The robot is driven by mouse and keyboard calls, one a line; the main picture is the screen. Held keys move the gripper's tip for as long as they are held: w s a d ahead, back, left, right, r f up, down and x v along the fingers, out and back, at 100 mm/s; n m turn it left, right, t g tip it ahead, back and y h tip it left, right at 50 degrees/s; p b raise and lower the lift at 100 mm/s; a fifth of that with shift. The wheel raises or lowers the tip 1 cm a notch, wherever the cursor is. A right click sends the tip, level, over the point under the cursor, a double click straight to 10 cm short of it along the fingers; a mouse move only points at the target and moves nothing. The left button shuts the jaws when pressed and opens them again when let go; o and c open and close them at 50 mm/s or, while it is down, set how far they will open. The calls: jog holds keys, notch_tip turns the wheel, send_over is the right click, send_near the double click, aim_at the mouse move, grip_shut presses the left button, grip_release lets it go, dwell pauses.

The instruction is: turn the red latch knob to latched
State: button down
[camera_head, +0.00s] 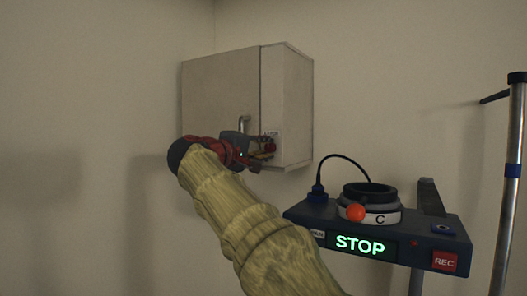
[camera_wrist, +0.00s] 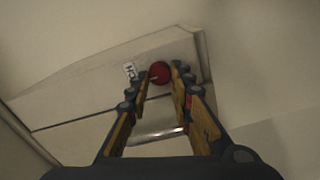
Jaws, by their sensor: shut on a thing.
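The red latch knob (camera_wrist: 160,73) is on the face of the wall cabinet. In the wrist view it sits between my gripper's fingertips (camera_wrist: 160,80), with a pale line on its face. In the head view the knob (camera_head: 270,145) shows small and partly covered by my gripper (camera_head: 268,150), near the cabinet's lower right. My gripper is shut on the knob. A small label (camera_wrist: 130,70) lies left of the knob in the wrist view; its full text is too small to read.
The white cabinet (camera_head: 222,95) hangs on the wall, with a metal handle (camera_head: 244,124) left of the knob. A metal pole (camera_head: 509,180) stands far right.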

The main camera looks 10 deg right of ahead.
jog(key=shift+f, duration=0.1)
jog(key=c, duration=1.6)
grip_release()
jog(key=v, duration=1.2)
jog(key=shift+w, duration=0.1)
